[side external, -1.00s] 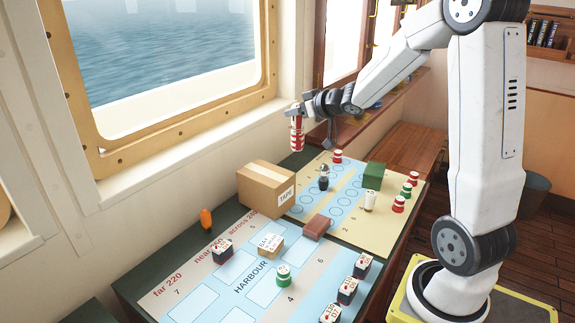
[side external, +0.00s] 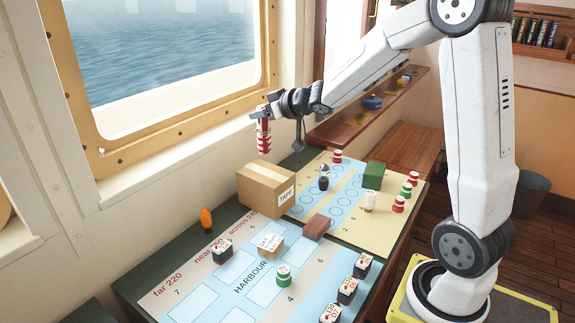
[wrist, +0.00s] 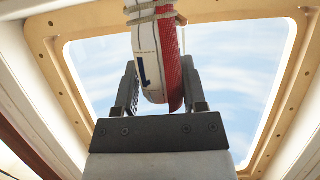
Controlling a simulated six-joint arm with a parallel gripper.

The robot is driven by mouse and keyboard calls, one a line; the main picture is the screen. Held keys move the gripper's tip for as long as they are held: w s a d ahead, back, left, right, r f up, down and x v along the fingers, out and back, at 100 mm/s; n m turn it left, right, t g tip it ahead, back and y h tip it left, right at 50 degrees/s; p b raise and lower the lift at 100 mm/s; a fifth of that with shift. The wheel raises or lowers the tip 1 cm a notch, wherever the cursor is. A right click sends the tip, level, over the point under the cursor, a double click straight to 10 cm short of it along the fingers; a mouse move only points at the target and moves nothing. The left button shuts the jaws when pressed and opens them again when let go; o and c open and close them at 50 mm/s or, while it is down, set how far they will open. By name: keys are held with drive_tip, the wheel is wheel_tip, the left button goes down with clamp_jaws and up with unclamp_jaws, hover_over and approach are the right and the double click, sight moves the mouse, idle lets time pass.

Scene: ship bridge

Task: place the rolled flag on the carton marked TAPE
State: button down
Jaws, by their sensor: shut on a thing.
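The rolled flag (side external: 264,140), red and white, hangs upright from my gripper (side external: 264,117). My gripper is shut on it; in the wrist view the flag (wrist: 150,60), tied with cord, sits between the two fingers (wrist: 158,95). The brown carton marked TAPE (side external: 262,188) stands at the back of the table, against the edge of the chart. In the side view the flag's lower end is above the carton's top, with a gap in the picture; the exact distance in depth is hard to tell.
An orange object (side external: 206,219) stands left of the carton. A dark red block (side external: 317,227), a green box (side external: 374,175) and several small marked blocks and round pieces stand on the charts. The window wall (side external: 170,180) rises close behind the carton.

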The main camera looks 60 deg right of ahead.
sight(270, 133)
drive_tip(key=shift+f, duration=3)
drive_tip(key=shift+f, duration=0.15)
drive_tip(key=shift+c, duration=0.7)
unclamp_jaws()
drive_tip(key=shift+s+r, duration=0.35)
drive_tip(key=v, duration=1.1)
drive_tip(key=shift+s, duration=0.1)
